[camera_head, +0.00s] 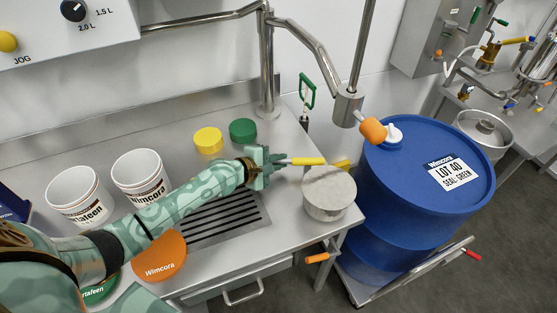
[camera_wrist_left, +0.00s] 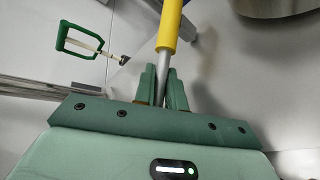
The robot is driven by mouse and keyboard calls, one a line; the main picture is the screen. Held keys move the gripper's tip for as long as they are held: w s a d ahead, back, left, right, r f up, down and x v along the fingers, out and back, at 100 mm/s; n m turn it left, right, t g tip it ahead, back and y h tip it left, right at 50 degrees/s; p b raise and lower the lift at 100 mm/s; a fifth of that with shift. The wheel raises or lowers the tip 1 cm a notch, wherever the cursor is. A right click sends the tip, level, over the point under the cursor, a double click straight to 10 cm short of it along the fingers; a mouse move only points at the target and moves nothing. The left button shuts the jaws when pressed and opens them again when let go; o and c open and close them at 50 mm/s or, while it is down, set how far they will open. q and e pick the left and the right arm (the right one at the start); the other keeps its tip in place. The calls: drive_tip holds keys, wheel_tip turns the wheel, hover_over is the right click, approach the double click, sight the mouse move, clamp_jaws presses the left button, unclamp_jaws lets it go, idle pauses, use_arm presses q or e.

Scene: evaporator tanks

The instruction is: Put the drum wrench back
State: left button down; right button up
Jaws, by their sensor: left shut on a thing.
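My left gripper (camera_head: 266,167) reaches over the counter, right of the drain grille. It is shut on a rod-like tool with a yellow grip (camera_head: 307,161), which I take to be the drum wrench. In the left wrist view my left gripper's fingers (camera_wrist_left: 162,88) close on the tool's grey shank, and its yellow grip (camera_wrist_left: 169,28) points away from me. The tool's far end is hard to make out beside a round steel pot (camera_head: 329,193). My right gripper is not in view.
A blue drum (camera_head: 415,230) stands right of the steel counter (camera_head: 110,190). A steel spout with an orange piece (camera_head: 373,131) hangs over its rim. A green-handled tool (camera_head: 307,91) stands by the wall.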

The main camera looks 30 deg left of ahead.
use_arm(q)
drive_tip(key=shift+f, duration=0.2)
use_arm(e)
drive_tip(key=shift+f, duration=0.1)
use_arm(q)
drive_tip(key=c, duration=1.4)
unclamp_jaws()
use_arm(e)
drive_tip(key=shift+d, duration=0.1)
use_arm(q)
drive_tip(key=shift+o, duration=0.2)
